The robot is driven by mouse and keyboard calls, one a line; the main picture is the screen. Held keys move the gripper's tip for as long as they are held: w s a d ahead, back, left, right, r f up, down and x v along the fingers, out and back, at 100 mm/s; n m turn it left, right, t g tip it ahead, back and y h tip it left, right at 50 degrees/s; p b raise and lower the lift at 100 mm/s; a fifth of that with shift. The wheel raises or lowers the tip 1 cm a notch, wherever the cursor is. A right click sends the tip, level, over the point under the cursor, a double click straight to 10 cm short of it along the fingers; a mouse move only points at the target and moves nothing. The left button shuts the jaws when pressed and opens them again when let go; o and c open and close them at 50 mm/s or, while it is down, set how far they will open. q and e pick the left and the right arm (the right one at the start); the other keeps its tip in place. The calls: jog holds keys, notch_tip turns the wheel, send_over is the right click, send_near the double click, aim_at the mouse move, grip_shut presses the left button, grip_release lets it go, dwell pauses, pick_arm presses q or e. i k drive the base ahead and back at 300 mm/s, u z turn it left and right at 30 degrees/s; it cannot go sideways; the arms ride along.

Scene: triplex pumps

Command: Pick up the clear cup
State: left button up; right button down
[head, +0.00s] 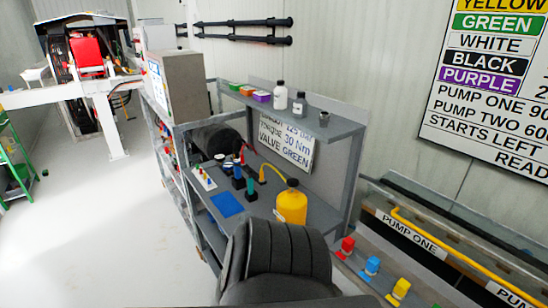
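I cannot make out a clear cup for certain. A small grey cup-like item (324,118) stands at the right end of the upper shelf (300,122); it is too small to tell whether it is clear.
The grey workbench (311,214) holds a yellow jug (291,206), a blue mat (227,204) and several small coloured items. A white bottle (280,95) and a grey bottle (299,104) stand on its shelf. A black ribbed shape (276,262) blocks the front.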

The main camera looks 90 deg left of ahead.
aim_at(242, 217)
jog(key=u, duration=2.3)
